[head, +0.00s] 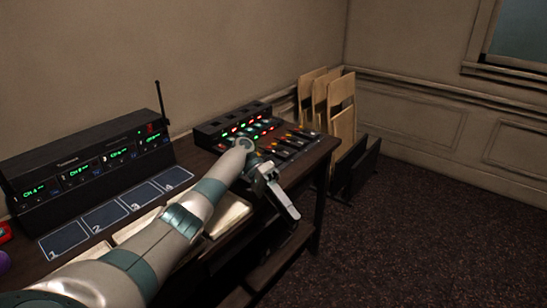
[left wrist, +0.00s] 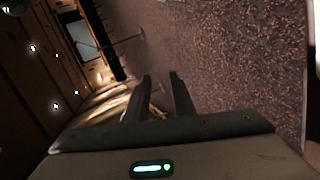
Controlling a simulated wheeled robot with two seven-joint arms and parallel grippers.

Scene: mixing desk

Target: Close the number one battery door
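My left gripper (head: 287,204) hangs past the desk's front edge, below the mixer, pointing down toward the floor. In the left wrist view its two dark fingers (left wrist: 160,95) stand apart, with nothing between them. The desk has squares numbered 1 (head: 63,240), 2 (head: 105,216), 3 (head: 141,195) and 4 (head: 173,178); they look empty. I cannot make out the number one battery door in either view. My left arm covers part of the desk front. My right gripper is not in view.
A black receiver rack (head: 85,150) with green displays and an antenna stands behind the squares. A mixer (head: 255,132) sits at the desk's right end. Red (head: 5,231) and purple (head: 3,262) items show at the left edge. Folding chairs (head: 341,105) lean by the wall. Carpet (head: 430,240) is open at right.

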